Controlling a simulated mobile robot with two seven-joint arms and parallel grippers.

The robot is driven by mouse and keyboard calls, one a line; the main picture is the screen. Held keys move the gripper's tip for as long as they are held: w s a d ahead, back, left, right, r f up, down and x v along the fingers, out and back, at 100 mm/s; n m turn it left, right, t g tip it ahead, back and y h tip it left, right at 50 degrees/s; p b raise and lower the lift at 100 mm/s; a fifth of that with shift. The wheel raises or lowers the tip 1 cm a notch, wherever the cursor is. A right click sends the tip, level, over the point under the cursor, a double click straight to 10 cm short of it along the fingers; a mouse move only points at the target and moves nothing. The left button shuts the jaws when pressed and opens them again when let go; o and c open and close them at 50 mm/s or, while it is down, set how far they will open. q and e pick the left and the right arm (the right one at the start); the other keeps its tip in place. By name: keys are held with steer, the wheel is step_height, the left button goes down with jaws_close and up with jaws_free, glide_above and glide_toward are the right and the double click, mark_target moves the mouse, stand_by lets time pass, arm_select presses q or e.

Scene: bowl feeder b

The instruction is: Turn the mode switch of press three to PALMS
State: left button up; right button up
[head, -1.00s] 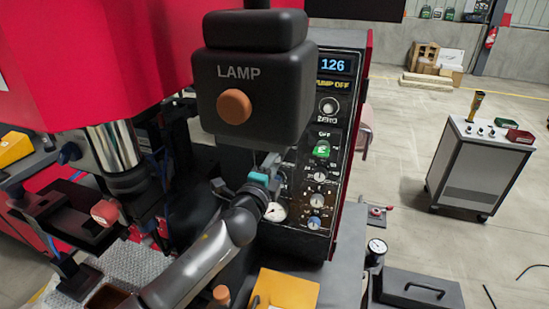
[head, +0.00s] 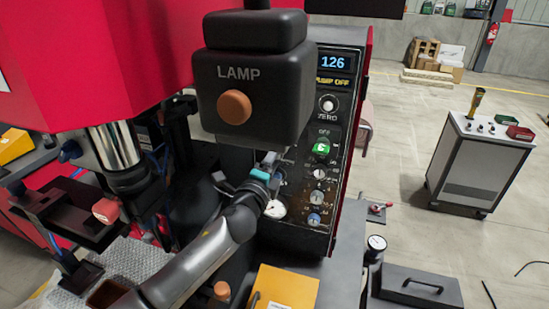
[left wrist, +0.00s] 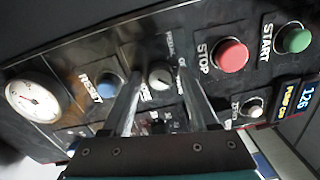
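In the left wrist view a small grey rotary knob (left wrist: 160,77) sits on the dark control panel (left wrist: 65,55). Small lettering around it is too blurred to read fully, so I cannot confirm it as the mode switch. My left gripper (left wrist: 158,80) is open, with one finger on each side of the knob; contact is not clear. In the head view my left gripper (head: 271,163) is at the left part of the panel (head: 345,70), partly behind the lamp box (head: 250,85), which hides that knob. My right gripper is not in view.
Near the knob are a blue RESET button (left wrist: 107,85), a red STOP button (left wrist: 229,55), a green START button (left wrist: 294,40) and a gauge (left wrist: 36,98). Other dials (head: 318,197) line the panel's right side. A yellow box (head: 287,288) stands below.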

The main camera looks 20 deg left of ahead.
arm_select(q)
steer(key=shift+o, duration=0.8)
steer(key=shift+s, duration=0.15)
steer(key=s+b, duration=0.1)
steer(key=s, duration=1.4)
steer(key=shift+a+f+b, duration=0.2)
steer(key=shift+a+b, duration=0.1)
steer(key=shift+b, duration=0.1)
